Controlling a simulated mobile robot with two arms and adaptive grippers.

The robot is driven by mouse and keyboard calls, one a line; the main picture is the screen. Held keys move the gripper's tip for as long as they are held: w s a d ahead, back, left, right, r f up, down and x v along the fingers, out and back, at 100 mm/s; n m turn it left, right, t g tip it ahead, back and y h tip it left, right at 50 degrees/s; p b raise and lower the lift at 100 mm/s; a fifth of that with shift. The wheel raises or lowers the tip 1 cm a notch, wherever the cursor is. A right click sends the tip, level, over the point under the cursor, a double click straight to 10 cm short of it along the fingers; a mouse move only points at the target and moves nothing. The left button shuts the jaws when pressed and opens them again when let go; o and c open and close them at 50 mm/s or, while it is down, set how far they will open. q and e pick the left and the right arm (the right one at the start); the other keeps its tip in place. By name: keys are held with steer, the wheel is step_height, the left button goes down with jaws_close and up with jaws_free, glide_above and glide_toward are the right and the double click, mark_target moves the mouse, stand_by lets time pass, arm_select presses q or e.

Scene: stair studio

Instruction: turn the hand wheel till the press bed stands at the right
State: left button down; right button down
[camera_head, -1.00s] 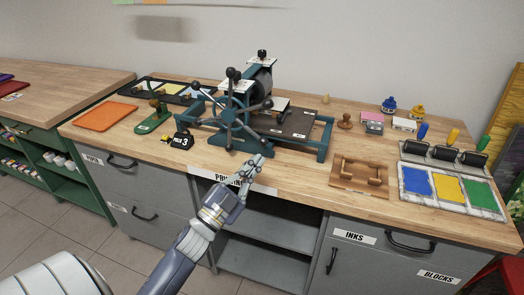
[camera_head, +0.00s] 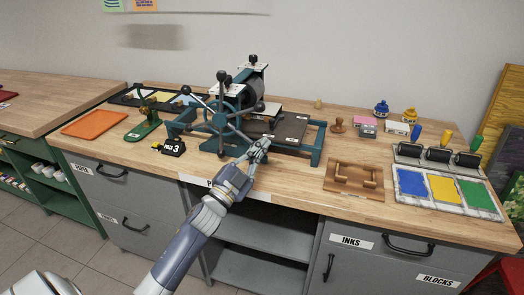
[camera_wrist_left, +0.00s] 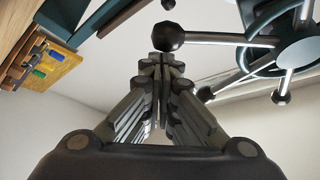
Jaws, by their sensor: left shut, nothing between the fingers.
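The hand wheel (camera_head: 222,119) is teal with pale spokes and dark knobs, on the near side of the press (camera_head: 241,88). The dark flat press bed (camera_head: 287,127) shows right of the roller, inside the teal frame; part of it is hidden behind the wheel and roller. My left gripper (camera_head: 262,146) is shut and empty, just right of and below the wheel, in front of the frame. In the left wrist view the wheel hub (camera_wrist_left: 281,40) is at upper right, and one spoke's black knob (camera_wrist_left: 170,37) appears close beyond the shut fingertips (camera_wrist_left: 160,60). I cannot tell whether they touch.
A black numbered block (camera_head: 173,147) and a green stand (camera_head: 146,126) are left of the wheel. An orange tray (camera_head: 94,123) lies farther left. A wooden rack (camera_head: 354,178) and an ink tray (camera_head: 440,190) stand at the right. Bare counter lies between frame and rack.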

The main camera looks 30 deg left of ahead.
stand_by(0.4)
arm_select(q)
steer(key=shift+s+a+f+m, duration=0.1)
steer(key=shift+a+f+m, duration=0.1)
steer(key=shift+f+m, duration=0.35)
steer(key=shift+a+f+m+g+h, duration=0.4)
steer(key=shift+f+m+h, duration=0.15)
steer(key=shift+m, duration=0.3)
steer(key=f+m, duration=0.1)
steer(key=a+m+g+p, duration=0.1)
steer(key=shift+s+a+f+m+h, duration=0.25)
steer(key=shift+f+m+h, duration=0.05)
steer(key=shift+f+h, duration=0.1)
steer(key=shift+s+a+f+m+g+h+p, duration=0.2)
steer(key=shift+a+f+m+g, duration=0.15)
steer(key=shift+a+f+m, duration=0.25)
steer(key=shift+s+a+f+m+g+h+p, duration=0.1)
steer(key=shift+a+f+m+g+p, duration=0.1)
steer(key=shift+a+f+m+g, duration=0.35)
steer(key=shift+d+r, duration=0.1)
steer(key=shift+r, duration=0.1)
